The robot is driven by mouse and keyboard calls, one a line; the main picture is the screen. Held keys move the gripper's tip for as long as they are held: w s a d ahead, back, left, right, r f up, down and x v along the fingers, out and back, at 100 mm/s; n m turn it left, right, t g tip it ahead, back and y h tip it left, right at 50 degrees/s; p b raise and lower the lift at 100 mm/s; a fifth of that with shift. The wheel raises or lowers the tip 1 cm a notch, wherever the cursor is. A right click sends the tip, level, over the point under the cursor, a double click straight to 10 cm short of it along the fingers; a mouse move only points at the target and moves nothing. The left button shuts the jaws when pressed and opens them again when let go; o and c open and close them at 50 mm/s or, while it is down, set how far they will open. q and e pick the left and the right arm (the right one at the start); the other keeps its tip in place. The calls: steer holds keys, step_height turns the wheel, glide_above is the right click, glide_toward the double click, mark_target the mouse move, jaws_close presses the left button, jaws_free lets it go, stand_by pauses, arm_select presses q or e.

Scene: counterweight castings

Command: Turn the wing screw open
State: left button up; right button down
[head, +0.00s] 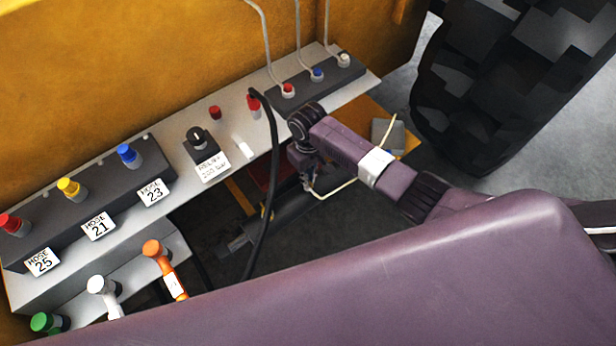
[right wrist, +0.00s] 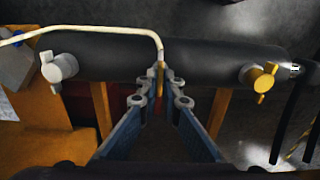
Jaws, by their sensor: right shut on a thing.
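In the right wrist view my right gripper (right wrist: 165,90) is shut on a thin brass-coloured piece (right wrist: 160,78) in front of a dark cylinder (right wrist: 205,55). In the head view my right gripper (head: 308,182) reaches down beside the cylinder, and the tube (head: 345,185) shows there; the screw is too small to tell. My left gripper is not in view.
A grey winged fitting (right wrist: 60,67) and a yellow winged fitting (right wrist: 262,78) stand on either side of my fingers. A black hose (head: 272,150) hangs left of my right gripper. A panel with labelled ports (head: 80,185) lies left, a large tyre (head: 500,80) at upper right.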

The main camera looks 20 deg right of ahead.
steer(key=shift+r+n, duration=0.1)
steer(key=shift+n, duration=0.3)
steer(key=n+p, duration=0.1)
steer(key=n, duration=0.1)
steer(key=shift+n+p, duration=0.3)
steer(key=shift+n, duration=0.1)
steer(key=n+p, duration=0.1)
steer(key=n, duration=0.9)
steer(key=shift+n, duration=2.3)
steer(key=c, duration=2.1)
jaws_free()
